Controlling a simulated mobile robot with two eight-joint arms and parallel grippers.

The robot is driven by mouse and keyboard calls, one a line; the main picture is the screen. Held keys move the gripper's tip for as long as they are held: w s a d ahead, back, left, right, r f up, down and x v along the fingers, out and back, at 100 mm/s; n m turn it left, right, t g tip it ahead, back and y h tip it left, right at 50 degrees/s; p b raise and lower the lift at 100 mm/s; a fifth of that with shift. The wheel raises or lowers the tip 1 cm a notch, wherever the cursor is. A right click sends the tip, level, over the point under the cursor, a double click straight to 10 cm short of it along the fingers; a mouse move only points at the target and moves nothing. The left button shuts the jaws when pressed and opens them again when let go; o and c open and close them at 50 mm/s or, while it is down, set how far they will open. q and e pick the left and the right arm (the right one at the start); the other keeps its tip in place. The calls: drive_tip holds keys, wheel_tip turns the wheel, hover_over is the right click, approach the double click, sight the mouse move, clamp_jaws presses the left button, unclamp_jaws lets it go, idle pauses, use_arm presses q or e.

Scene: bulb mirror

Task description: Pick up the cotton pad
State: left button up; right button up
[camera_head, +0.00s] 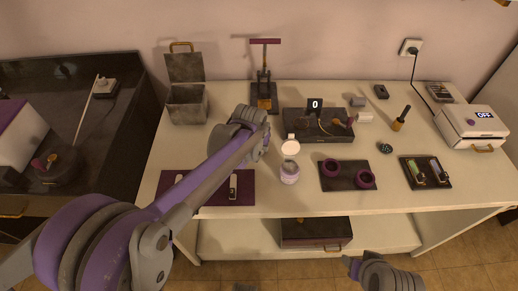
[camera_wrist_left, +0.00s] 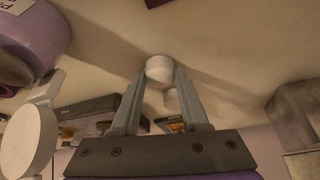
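In the left wrist view, a small white round pad (camera_wrist_left: 159,68), which looks like the cotton pad, sits between my left gripper's (camera_wrist_left: 160,76) fingertips. Both fingers appear to touch its sides. A second small white round piece (camera_wrist_left: 171,99) shows beyond it, between the fingers. In the head view my left arm hides the fingertips and the pad, left of the lilac jar (camera_head: 289,173) with its raised white lid (camera_head: 290,147). Jar (camera_wrist_left: 35,35) and lid (camera_wrist_left: 28,140) also show in the wrist view. My right gripper (camera_head: 353,267) is low in front of the table, its fingers unclear.
A purple mat (camera_head: 240,198) lies under my left arm. A grey open box (camera_head: 187,108) and a press (camera_head: 264,92) stand behind. A dark tray with purple rings (camera_head: 347,184) is right of the jar. The front right tabletop is clear.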

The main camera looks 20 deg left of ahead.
sight(258, 149)
use_arm(q)
clamp_jaws()
wheel_tip(258, 149, up, 10)
drive_tip(key=p, duration=0.1)
idle(0.4)
